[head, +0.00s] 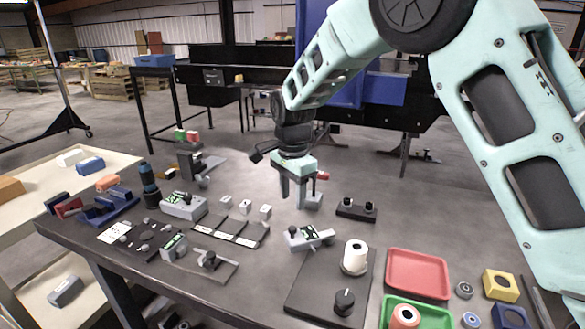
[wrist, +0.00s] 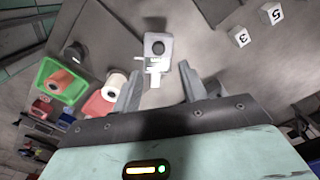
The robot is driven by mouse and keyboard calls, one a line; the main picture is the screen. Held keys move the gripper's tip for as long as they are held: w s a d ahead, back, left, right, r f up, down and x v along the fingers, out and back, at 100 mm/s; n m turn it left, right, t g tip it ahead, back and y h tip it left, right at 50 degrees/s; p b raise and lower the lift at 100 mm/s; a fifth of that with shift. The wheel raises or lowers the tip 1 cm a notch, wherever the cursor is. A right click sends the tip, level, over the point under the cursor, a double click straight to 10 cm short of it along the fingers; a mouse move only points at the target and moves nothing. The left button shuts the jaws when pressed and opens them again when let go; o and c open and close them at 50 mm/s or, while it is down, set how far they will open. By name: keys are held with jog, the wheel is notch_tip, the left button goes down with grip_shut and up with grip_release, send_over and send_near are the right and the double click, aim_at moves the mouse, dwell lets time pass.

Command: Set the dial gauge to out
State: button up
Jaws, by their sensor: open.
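My gripper (head: 298,198) is open and empty, pointing down above the table, behind a small grey device (head: 306,238) with a dark round part and an arm to its right. In the wrist view the gripper (wrist: 160,72) has its fingers spread, and the grey device (wrist: 157,52), with a dark round face, lies ahead between them; no contact shows. I cannot tell for sure whether this device is the dial gauge, nor read any setting. Other grey devices with dark or green faces stand at left, one (head: 184,205) larger and one (head: 174,247) smaller.
A dark plate (head: 308,285) bears a white roll (head: 355,256) and a black knob (head: 344,301). A red tray (head: 418,273) and green tray (head: 436,316) lie right. Small white number blocks (head: 245,207) stand left of my gripper. A black two-knob block (head: 356,209) stands right.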

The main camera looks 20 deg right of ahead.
notch_tip(320, 180, up, 9)
jog(key=b, duration=0.1)
dwell(0.4)
jog(key=s+a+f+n+y, duration=0.1)
jog(key=s+a+n, duration=0.3)
jog(key=s, duration=0.5)
jog(key=s+a+f+n, duration=0.1)
jog(key=s+n, duration=0.5)
jog(key=s, duration=0.2)
jog(key=s+d+f+n, duration=0.1)
jog(key=s+f+n, duration=0.1)
jog(key=s+n, duration=0.3)
jog(key=s+d+f+n, duration=0.2)
jog(key=s+n, duration=0.4)
jog(key=s, duration=0.6)
jog(key=shift+s+f+b, duration=0.4)
jog(key=shift+f+b, duration=0.05)
jog(key=shift+f, duration=0.35)
